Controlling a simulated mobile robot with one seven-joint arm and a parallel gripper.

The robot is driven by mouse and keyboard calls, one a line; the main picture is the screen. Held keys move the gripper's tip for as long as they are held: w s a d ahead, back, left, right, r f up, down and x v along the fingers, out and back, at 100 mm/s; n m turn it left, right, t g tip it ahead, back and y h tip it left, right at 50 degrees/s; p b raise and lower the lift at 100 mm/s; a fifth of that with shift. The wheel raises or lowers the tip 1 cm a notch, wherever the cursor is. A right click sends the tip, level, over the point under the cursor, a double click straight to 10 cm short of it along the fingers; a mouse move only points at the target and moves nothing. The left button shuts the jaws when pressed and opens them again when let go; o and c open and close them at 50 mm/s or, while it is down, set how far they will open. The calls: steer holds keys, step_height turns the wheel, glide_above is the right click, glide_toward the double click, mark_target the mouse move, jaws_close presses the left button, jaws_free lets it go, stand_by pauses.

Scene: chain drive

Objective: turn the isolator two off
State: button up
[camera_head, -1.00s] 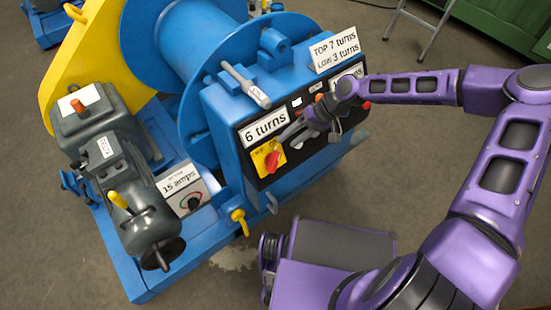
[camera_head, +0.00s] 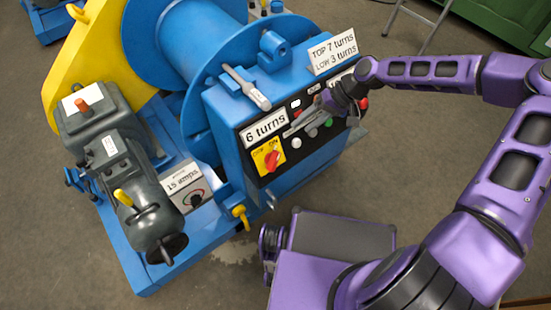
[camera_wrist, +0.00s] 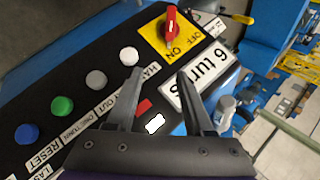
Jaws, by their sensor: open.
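A red rotary isolator knob (camera_head: 271,160) sits on a yellow plate (camera_head: 260,152) at the lower left of the black control panel. In the wrist view the knob (camera_wrist: 172,27) stands near the top, on the yellow plate marked ON and OFF. I cannot tell for sure which mark it points to, and no number shows on it. My gripper (camera_head: 292,131) is in front of the panel, up and to the right of the knob. In the wrist view its fingers (camera_wrist: 159,74) are apart and empty, with the tips short of the knob.
The "6 turns" sign (camera_head: 265,128) is above the knob. A grey-handled tool (camera_head: 246,88) lies on the blue housing. A "15 amps" box (camera_head: 190,198) has another rotary knob.

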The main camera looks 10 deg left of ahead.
steer(key=w+v, duration=0.1)
steer(key=v, duration=0.8)
steer(key=shift+a+r, duration=0.2)
steer(key=shift+r, duration=0.05)
stand_by(0.3)
stand_by(0.5)
steer(key=v, duration=1.7)
steer(key=shift+r, duration=0.25)
